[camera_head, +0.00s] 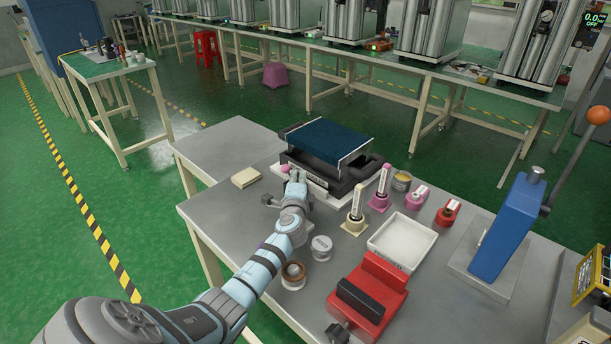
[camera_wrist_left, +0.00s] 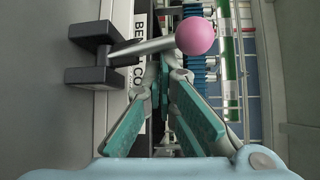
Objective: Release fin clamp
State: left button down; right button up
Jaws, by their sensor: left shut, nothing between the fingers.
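The fin clamp (camera_head: 325,180) is a black fixture on a pale base, holding a dark blue finned block (camera_head: 328,140) on top. Its lever ends in a pink ball knob (camera_head: 284,168) at the near left corner. In the left wrist view the pink ball (camera_wrist_left: 195,36) sits on a grey metal rod (camera_wrist_left: 145,49) that runs left to a dark bracket. My left gripper (camera_head: 290,180) is shut and empty, beside the ball. In the wrist view its fingertips (camera_wrist_left: 166,72) lie just below the ball and rod; contact cannot be told. My right gripper is not in view.
A beige pad (camera_head: 246,178) lies left of the clamp.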

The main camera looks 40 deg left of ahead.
pick_arm(q)
jog(key=v, duration=1.2)
jog(key=shift+d, duration=0.1)
